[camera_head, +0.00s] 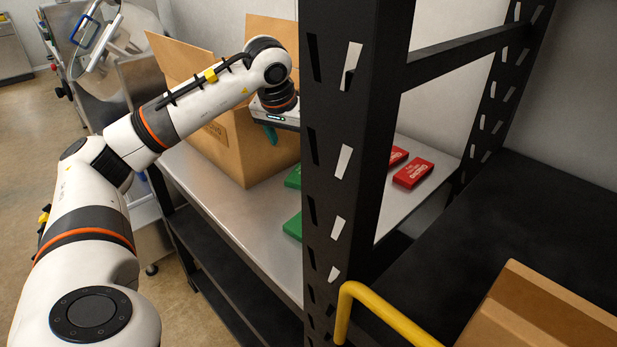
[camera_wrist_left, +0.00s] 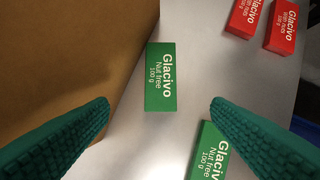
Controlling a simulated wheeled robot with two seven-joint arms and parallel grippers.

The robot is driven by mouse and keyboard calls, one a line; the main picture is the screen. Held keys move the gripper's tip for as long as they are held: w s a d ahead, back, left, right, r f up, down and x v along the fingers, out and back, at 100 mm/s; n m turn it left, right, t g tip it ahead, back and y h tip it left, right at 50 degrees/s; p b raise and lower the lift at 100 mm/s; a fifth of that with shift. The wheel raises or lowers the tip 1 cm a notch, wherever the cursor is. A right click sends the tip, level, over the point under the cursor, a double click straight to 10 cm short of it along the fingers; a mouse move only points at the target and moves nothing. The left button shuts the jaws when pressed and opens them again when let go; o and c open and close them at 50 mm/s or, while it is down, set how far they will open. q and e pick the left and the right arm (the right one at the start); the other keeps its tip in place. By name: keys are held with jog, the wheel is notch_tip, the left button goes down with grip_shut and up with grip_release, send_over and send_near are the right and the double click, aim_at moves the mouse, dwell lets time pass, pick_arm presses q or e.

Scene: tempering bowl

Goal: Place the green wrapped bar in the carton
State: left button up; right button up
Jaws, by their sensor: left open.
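A green wrapped bar (camera_wrist_left: 160,77) labelled Glacivo Nut free lies flat on the metal table, close beside the carton. A second green bar (camera_wrist_left: 207,150) lies lower right, partly behind a finger. In the head view both green bars (camera_head: 293,178) (camera_head: 292,227) are partly hidden by the black post. The open brown carton (camera_head: 262,152) stands on the table; its wall (camera_wrist_left: 60,45) fills the left of the wrist view. My left gripper (camera_wrist_left: 160,104) is open and empty above the bars, its fingers either side of the first bar's near end. In the head view it (camera_head: 271,137) is beside the carton.
Two red bars (camera_head: 413,173) (camera_head: 397,156) lie farther right on the metal table (camera_head: 222,190). A black rack post (camera_head: 345,130) stands in front of it. A yellow rail (camera_head: 385,318) and another brown box (camera_head: 545,315) are at lower right.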

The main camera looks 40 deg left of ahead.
aim_at(300, 175)
pick_arm(q)
jog(key=x, duration=1.1)
jog(key=shift+s+f, duration=0.1)
jog(key=shift+c, duration=0.2)
jog(key=c, duration=1.1)
jog(key=shift+c, duration=0.2)
